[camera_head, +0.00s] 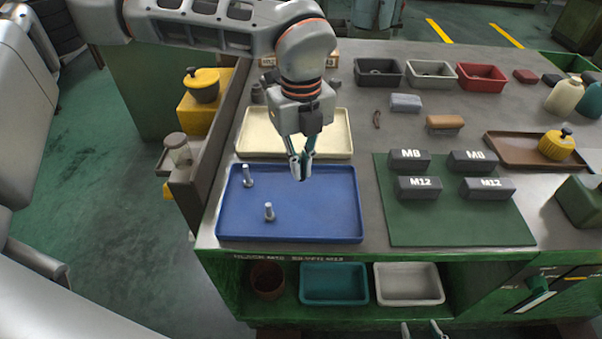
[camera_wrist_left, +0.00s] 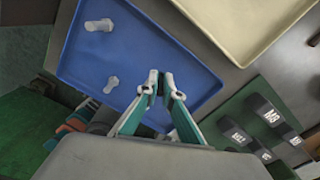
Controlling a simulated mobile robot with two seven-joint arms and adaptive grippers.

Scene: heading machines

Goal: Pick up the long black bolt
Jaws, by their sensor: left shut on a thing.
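My left gripper (camera_head: 301,165) points down over the right part of the blue tray (camera_head: 315,218). Its fingers are shut on a thin dark piece, seemingly the long black bolt (camera_head: 303,172), mostly hidden by the fingertips. In the left wrist view the fingers (camera_wrist_left: 161,86) nearly meet, with a dark sliver between them. My right gripper (camera_head: 421,331) shows only two fingertips, spread apart, at the bottom edge.
A cream tray (camera_head: 335,117) lies behind the blue one. A green mat (camera_head: 455,225) with grey M8 and M12 blocks is to the right. Grey, white and red bins (camera_head: 482,77) stand at the back.

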